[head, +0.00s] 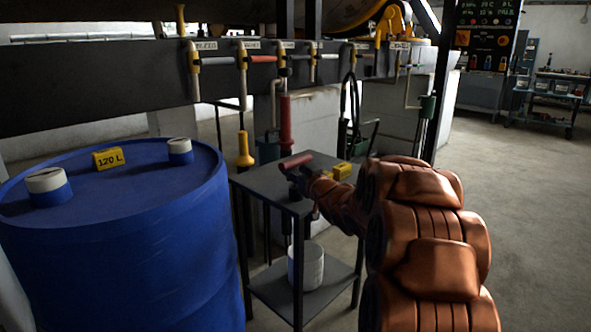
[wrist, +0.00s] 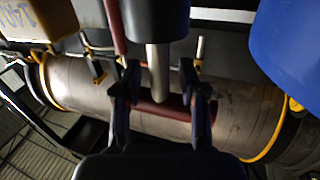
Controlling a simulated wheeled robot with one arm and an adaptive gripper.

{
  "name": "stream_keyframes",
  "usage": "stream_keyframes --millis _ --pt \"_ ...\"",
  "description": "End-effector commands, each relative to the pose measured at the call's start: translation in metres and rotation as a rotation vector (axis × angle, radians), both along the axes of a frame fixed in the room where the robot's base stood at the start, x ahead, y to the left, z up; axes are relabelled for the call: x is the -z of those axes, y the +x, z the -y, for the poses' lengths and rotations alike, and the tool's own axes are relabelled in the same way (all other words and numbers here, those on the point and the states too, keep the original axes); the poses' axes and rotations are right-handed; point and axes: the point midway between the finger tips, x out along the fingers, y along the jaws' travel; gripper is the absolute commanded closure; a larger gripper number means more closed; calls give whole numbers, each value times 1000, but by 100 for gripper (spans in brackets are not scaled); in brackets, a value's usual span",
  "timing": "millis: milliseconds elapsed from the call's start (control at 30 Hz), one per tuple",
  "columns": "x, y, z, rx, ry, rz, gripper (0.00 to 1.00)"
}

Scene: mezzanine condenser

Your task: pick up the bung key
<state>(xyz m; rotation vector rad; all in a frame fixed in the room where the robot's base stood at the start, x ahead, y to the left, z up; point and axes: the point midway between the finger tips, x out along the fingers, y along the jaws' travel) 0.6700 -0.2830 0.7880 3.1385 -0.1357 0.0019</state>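The bung key appears to be the T-shaped tool with a dark red crossbar handle (head: 296,162), at the small table's left front part. In the wrist view its red bar (wrist: 172,113) lies across, with a grey shaft (wrist: 158,75) running into a thick dark cylinder at the top. My gripper (head: 307,181) is at the key above the table. In the wrist view my gripper (wrist: 160,82) is open, one finger on each side of the shaft with gaps visible. Whether a finger touches the bar I cannot tell.
The dark metal table (head: 262,182) has a lower shelf with a white bucket (head: 312,266). A yellow block (head: 342,171) is on the table beside my gripper. A blue drum (head: 120,240) stands close on the left. Pipes and valves run behind. Open floor lies to the right.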

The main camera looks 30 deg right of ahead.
Motion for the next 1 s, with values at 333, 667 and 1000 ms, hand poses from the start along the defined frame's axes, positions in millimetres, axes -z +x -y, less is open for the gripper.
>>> stream_keyframes --millis 333,667,1000 --pt "0 0 0 0 0 -1 98" --pt "0 0 0 0 0 0 100" --pt "-16 0 -1 -2 -1 2 100"
